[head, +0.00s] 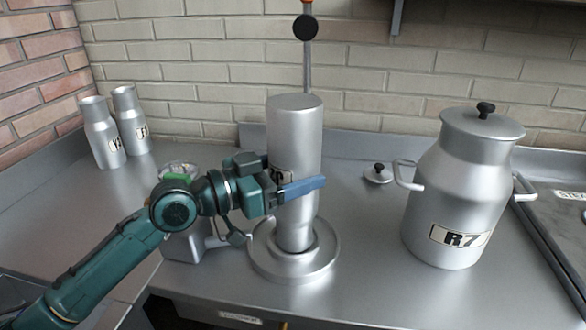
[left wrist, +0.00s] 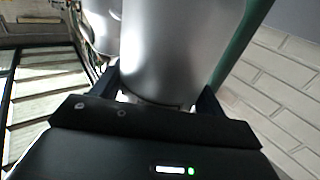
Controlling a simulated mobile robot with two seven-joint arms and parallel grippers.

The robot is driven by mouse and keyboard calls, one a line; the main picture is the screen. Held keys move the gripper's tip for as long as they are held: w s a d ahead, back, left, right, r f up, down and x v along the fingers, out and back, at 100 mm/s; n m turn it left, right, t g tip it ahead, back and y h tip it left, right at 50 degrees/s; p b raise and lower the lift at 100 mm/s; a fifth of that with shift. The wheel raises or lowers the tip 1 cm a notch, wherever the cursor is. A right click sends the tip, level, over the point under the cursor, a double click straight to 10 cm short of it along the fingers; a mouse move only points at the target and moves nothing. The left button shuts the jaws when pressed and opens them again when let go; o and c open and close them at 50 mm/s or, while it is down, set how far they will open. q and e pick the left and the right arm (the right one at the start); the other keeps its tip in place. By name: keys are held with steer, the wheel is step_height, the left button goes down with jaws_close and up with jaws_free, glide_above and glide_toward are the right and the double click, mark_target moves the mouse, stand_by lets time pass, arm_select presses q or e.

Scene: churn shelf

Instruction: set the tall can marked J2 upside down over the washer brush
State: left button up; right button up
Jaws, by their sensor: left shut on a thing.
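A tall silver can (head: 295,130) stands upside down, closed end up and narrow neck down, upright over the round metal washer base (head: 262,262). Its label is mostly covered by my gripper, so I cannot read it. The washer brush is not visible; the can hides the middle of the base. The neck's lower end is at the base's raised centre ring; I cannot tell whether it touches. My left gripper (head: 290,190) is shut on the can's body from the left. The can (left wrist: 175,45) also fills the space between its fingers in the left wrist view. My right gripper is out of view.
A large lidded churn marked R7 (head: 461,190) stands to the right, with a small lid (head: 378,174) behind it to the left. Two silver cans (head: 103,133) (head: 132,120) stand at the back left. A metal container (head: 185,246) is behind my arm. A rod with a black disc (head: 306,27) rises behind the can.

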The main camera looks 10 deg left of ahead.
arm_select(q)
steer(key=shift+f, duration=0.2)
stand_by(0.3)
steer(key=o, duration=1.2)
steer(key=shift+f, duration=0.1)
steer(key=shift+c, duration=0.2)
